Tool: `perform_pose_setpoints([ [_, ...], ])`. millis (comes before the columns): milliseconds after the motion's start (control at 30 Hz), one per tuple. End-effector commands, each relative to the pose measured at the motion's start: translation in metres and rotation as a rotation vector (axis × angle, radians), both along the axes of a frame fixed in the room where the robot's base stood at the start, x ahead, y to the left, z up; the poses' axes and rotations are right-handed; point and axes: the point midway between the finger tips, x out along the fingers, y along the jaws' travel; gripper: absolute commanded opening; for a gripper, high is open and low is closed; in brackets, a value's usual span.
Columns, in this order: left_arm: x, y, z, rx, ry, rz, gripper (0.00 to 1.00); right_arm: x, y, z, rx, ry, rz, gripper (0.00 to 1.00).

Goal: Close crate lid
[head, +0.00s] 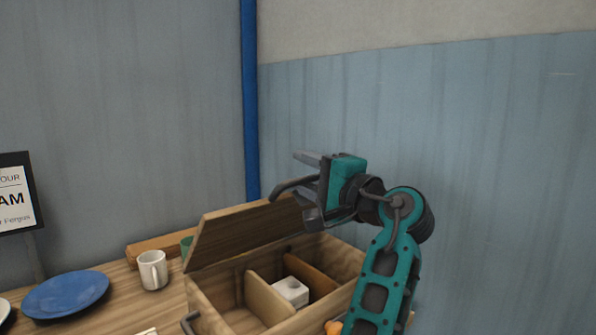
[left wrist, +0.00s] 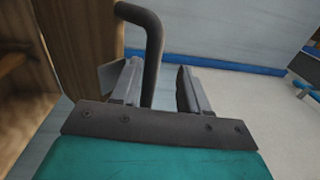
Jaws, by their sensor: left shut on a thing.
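The wooden crate (head: 222,312) stands on the table with its lid (head: 240,228) raised and tilted at the back. My left gripper (head: 308,188) is at the lid's upper right edge, shut on the dark curved lid handle (head: 290,184). In the left wrist view, the handle (left wrist: 152,50) runs down between the two fingers (left wrist: 155,88), beside the wooden lid (left wrist: 85,45). The gripper and arm hide part of the lid's right end. My right gripper is not in view.
Inside the crate are wooden dividers (head: 268,298) and a white block (head: 291,291). A white mug (head: 152,270) and a blue plate (head: 66,294) stand left of the crate. A framed sign (head: 15,195) is at far left. A blue post (head: 250,100) and walls stand behind.

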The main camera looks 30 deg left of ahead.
Motion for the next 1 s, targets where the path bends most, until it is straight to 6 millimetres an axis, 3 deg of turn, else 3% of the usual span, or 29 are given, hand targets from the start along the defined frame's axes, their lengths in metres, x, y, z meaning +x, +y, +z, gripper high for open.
perform_pose_setpoints([
  [600, -0.012, -0.041, -0.007, 0.005, -0.005, -0.003, 0.36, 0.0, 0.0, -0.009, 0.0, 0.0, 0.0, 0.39],
  [1000, -0.013, -0.043, -0.009, 0.001, -0.001, 0.001, 0.36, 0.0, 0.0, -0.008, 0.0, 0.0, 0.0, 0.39],
])
